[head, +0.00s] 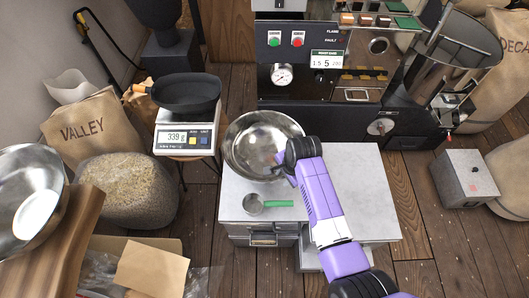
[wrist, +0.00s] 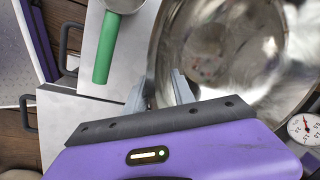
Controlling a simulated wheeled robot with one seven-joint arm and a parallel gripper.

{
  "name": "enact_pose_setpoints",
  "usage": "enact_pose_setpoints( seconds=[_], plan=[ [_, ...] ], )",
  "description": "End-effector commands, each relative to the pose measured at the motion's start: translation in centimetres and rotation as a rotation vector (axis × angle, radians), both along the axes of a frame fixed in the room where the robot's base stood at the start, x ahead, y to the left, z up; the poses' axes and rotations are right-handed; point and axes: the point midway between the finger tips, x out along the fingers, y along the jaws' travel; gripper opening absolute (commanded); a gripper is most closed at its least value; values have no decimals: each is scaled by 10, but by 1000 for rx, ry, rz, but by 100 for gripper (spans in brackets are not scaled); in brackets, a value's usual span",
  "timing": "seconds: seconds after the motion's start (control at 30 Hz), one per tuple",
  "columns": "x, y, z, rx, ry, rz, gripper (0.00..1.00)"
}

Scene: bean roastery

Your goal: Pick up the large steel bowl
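A shiny steel bowl (head: 243,150) stands on the grey cabinet top in front of me. In the wrist view the bowl (wrist: 225,75) fills the upper right, its near wall close to my fingers. My gripper (wrist: 160,88) is at the bowl's near right side in the head view. Its two grey fingers are apart, and the bowl's rim seems to run between their tips; contact is not clear. A second steel bowl (head: 52,165) sits on a wooden surface at the left edge, partly cut off. I cannot tell for certain which bowl is larger.
A scoop with a green handle (head: 278,204) lies on the cabinet (head: 235,190) near the bowl. A scale (head: 187,138) with a black pan (head: 187,93) stands to the left. The roasting machine (head: 320,85) rises behind. Bare cabinet top lies right of my arm.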

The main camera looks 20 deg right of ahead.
Motion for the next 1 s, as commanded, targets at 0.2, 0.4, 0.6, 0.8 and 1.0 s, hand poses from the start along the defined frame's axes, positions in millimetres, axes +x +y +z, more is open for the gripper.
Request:
enact_pose_setpoints(
  seconds=[0.2,0.4,0.6,0.8,1.0],
  plan=[
    [0,0,0,0,0,0,0],
    [-1,0,0,-1,2,0,0],
    [-2,0,-1,0,4,-1,0],
    [-3,-1,-2,-1,7,-1,0],
    [-3,-1,-2,-1,9,-1,0]
  ],
)
